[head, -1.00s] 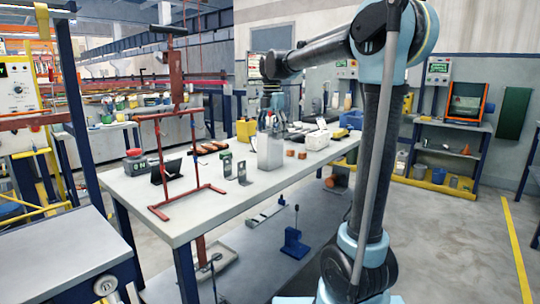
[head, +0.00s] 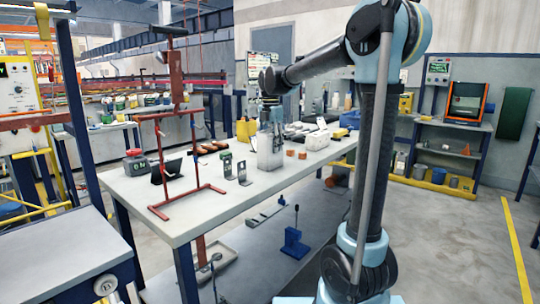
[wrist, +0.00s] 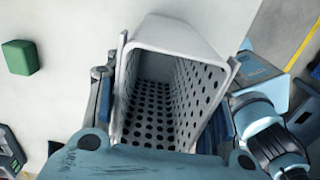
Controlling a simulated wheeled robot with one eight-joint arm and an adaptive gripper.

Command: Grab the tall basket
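The tall basket (head: 270,153) is a pale grey, upright box standing on the white table, near its far right part in the head view. In the wrist view the basket (wrist: 172,38) is seen from above, with an open top and walls full of round holes. My gripper (head: 271,122) points down at the basket's top. In the wrist view my gripper (wrist: 168,85) has one finger on each side of the basket, spread apart. Whether the fingers touch the walls is hard to tell.
The white table (head: 205,215) also holds a red frame stand (head: 163,165), small metal brackets (head: 243,172), copper-coloured blocks (head: 302,155) and a white bin (head: 316,140). A green block (wrist: 20,57) lies left of the basket in the wrist view. The table's front is clear.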

